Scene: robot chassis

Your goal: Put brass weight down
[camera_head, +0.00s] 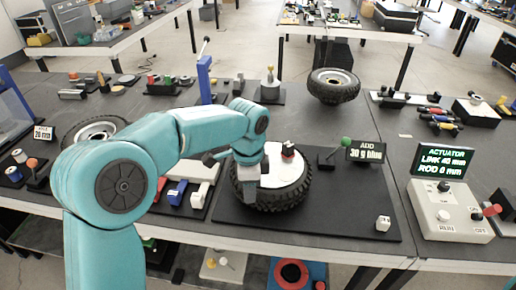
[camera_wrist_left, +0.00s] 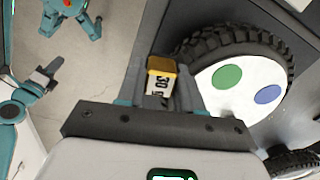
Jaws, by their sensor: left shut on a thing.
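The brass weight (camera_wrist_left: 160,78) shows in the left wrist view as a small block with a gold top and a white label reading 30. My left gripper (camera_wrist_left: 158,92) is shut on it, one finger on each side. In the head view my left gripper (camera_head: 250,190) is over the front left edge of a wheel (camera_head: 290,196). The weight cannot be made out there. The wheel's white disc (camera_wrist_left: 244,80) carries a green spot (camera_wrist_left: 227,77) and a blue spot (camera_wrist_left: 268,94) in the wrist view; the weight appears beside the tyre.
The wheel lies on a dark mat (camera_head: 345,215). A sign (camera_head: 367,151) behind it reads "ADD 30 g blue". A white control box (camera_head: 450,212) stands right, a second tyre (camera_head: 333,86) stands behind, and coloured blocks (camera_head: 177,192) lie left.

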